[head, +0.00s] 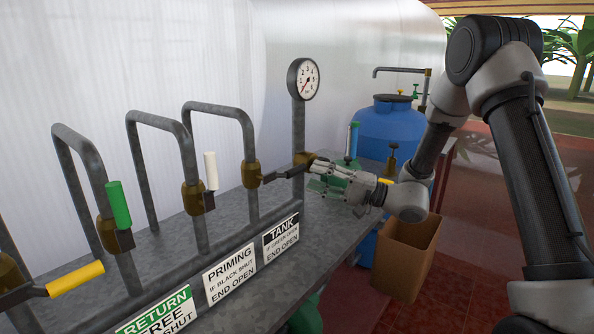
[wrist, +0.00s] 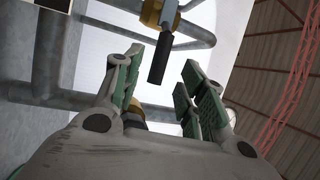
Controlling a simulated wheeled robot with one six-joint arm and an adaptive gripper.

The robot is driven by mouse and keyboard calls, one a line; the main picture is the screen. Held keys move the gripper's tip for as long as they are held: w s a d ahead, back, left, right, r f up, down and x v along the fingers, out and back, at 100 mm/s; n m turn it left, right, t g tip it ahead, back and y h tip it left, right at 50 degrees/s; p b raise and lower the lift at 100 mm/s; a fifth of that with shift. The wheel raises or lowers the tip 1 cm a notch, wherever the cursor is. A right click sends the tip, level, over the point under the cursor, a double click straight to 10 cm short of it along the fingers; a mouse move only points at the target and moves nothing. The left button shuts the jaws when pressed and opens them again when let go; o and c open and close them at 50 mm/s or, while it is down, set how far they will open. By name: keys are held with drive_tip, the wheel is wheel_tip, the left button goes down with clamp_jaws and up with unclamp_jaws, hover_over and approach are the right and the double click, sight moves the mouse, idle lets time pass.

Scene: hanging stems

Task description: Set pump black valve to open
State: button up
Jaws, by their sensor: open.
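The black valve handle (head: 283,174) extends right from its brass valve body (head: 251,174) on a grey pipe, roughly level and across the upright pipe. My gripper (head: 318,176) is at the handle's free end, with its fingers pointing toward the valve. In the wrist view the black handle (wrist: 158,62) hangs from its brass body (wrist: 158,12) into the gap between the green-padded fingers of my gripper (wrist: 160,80). The fingers are open, with a gap on each side of the handle. No contact shows.
A gauge (head: 303,79) on a pipe rises close behind my gripper. A TANK sign (head: 281,236) is below. A blue barrel (head: 390,125) and cardboard box (head: 405,258) are to the right.

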sight(300, 172)
drive_tip(key=x, duration=0.6)
drive_tip(key=shift+a, duration=0.25)
drive_tip(key=shift+c, duration=0.5)
clamp_jaws()
